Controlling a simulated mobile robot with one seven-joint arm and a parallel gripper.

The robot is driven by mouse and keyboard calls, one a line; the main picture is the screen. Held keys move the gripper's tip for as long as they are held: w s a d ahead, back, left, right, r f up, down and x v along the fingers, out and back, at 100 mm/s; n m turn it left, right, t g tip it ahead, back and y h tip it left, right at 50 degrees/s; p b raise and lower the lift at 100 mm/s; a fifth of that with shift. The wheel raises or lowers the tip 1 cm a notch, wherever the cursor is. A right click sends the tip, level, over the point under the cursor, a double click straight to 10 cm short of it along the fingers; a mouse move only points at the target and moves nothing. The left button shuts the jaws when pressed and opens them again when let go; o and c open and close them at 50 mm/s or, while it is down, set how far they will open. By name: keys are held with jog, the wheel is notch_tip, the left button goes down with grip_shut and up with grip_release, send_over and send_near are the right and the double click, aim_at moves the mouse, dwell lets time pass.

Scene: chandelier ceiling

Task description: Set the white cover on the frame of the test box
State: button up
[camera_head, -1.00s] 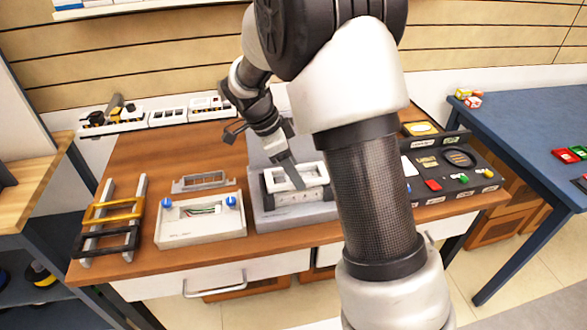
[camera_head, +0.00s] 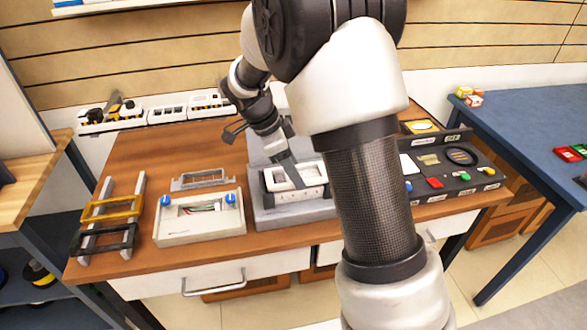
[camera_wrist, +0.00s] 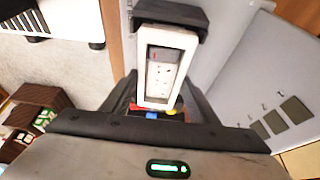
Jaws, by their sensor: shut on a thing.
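The white cover (camera_head: 273,182) is a rectangular rim with an open middle. My gripper (camera_head: 296,178) is shut on it, coming down from the upper left. In the wrist view the cover (camera_wrist: 144,72) sits between the dark fingers, and a pale plate with a switch and sockets shows through its opening. The grey test box (camera_head: 268,219) stands on the brown bench. Its frame (camera_head: 291,196) with a pale socketed front lies directly under the cover. The cover looks very close to the frame; I cannot tell whether it touches all round. My forearm hides the box's right side.
Left of the box stand a pale box with blue knobs (camera_head: 188,228), a grey frame (camera_head: 198,181) and a rack with yellow and black frames (camera_head: 110,210). A black panel with buttons (camera_head: 455,178) lies to the right. White sockets (camera_head: 167,115) line the back.

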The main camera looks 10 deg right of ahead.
jog(key=shift+s+f+b, duration=0.15)
jog(key=shift+f+b, duration=0.25)
jog(key=shift+f, duration=0.1)
jog(key=shift+c, duration=0.5)
jog(key=shift+c, duration=1.2)
jog(key=shift+c, duration=0.6)
jog(key=o, duration=1.7)
jog(key=shift+c, duration=0.2)
jog(key=shift+r, duration=0.1)
jog(key=shift+r+p, duration=1.75)
jog(key=shift+r, duration=1.35)
